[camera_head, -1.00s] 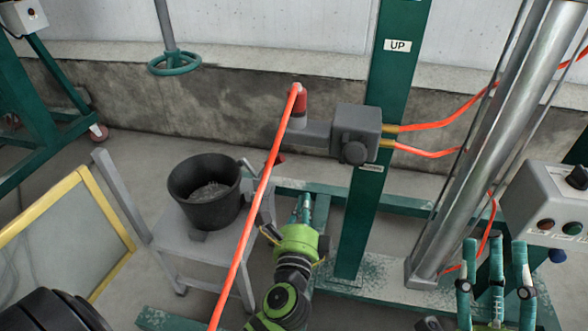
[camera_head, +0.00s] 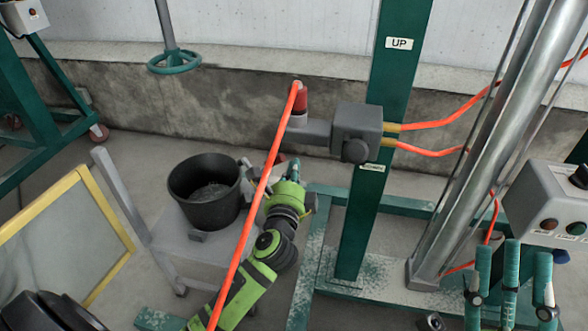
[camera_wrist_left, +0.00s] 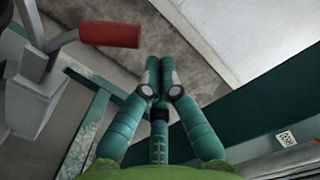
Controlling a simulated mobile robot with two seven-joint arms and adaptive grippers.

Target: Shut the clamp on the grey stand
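The grey stand (camera_head: 190,245) is a low table carrying a black bucket. At its right edge is the clamp, whose grey lever and red handle (camera_wrist_left: 110,34) show at upper left in the left wrist view. In the head view the orange hose and my left arm partly hide it; I cannot tell whether the clamp is open or shut. My left gripper (camera_head: 293,168) is beside the clamp, apart from the handle; its fingertips are together and empty in the left wrist view (camera_wrist_left: 160,62). My right gripper (camera_head: 511,248) is at lower right with fingers spread, empty.
The black bucket (camera_head: 206,195) stands on the stand. An orange hose (camera_head: 245,235) hangs diagonally in front of it from the spray unit (camera_head: 357,130). A green post (camera_head: 375,190) stands right of my left arm. A yellow-framed panel (camera_head: 55,225) is left.

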